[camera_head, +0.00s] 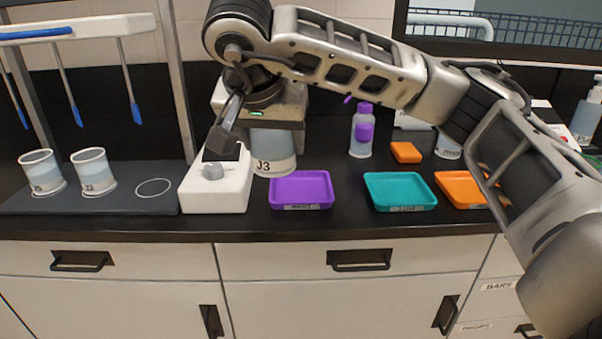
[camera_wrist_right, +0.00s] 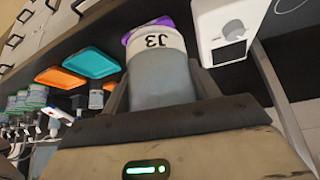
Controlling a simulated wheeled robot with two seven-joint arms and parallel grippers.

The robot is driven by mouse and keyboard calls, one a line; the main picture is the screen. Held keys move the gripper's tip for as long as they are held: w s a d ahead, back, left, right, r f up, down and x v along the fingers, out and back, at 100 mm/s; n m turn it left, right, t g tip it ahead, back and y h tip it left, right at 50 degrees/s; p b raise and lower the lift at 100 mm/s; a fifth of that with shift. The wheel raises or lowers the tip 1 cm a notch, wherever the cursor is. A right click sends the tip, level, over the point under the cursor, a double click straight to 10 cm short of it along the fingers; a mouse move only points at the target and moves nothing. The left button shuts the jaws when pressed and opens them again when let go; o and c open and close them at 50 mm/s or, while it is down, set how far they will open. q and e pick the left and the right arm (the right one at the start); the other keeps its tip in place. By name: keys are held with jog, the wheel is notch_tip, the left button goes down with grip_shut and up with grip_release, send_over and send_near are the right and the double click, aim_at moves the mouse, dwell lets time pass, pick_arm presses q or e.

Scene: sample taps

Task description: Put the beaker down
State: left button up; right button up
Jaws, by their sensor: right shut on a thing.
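The beaker labelled J3 (camera_head: 274,165) is a white-banded cup with grey-blue contents, upright or nearly so, behind the purple tray and just right of the white device. My right gripper (camera_head: 266,122) is shut on it from above and behind. In the right wrist view the J3 beaker (camera_wrist_right: 160,75) sits between the two dark fingers of the gripper (camera_wrist_right: 163,95). Whether its base touches the counter I cannot tell. My left gripper is not in view.
A stand base (camera_head: 100,203) at left holds two similar beakers (camera_head: 42,173) (camera_head: 94,171) and a bare ring mark (camera_head: 153,188). The white device (camera_head: 218,190) has a grey knob. Purple (camera_head: 300,190), teal (camera_head: 400,191) and orange (camera_head: 460,188) trays line the counter's front. A purple-capped bottle (camera_head: 361,135) stands behind.

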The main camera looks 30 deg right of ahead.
jog(key=w+d+f, duration=0.2)
jog(key=d+f, duration=0.1)
jog(key=w+d+f, duration=0.6)
jog(key=d, duration=0.1)
jog(key=shift+w+d+f, duration=0.2)
jog(key=shift+d+f, duration=0.05)
jog(key=shift+f, duration=0.05)
jog(key=f, duration=0.3)
jog(key=shift+w+d+p, duration=0.15)
jog(key=shift+d+p, duration=0.05)
jog(key=shift+p, duration=0.1)
jog(key=shift+f, duration=0.25)
jog(key=shift+f, duration=0.15)
jog(key=o, duration=1)
jog(key=shift+o, duration=0.4)
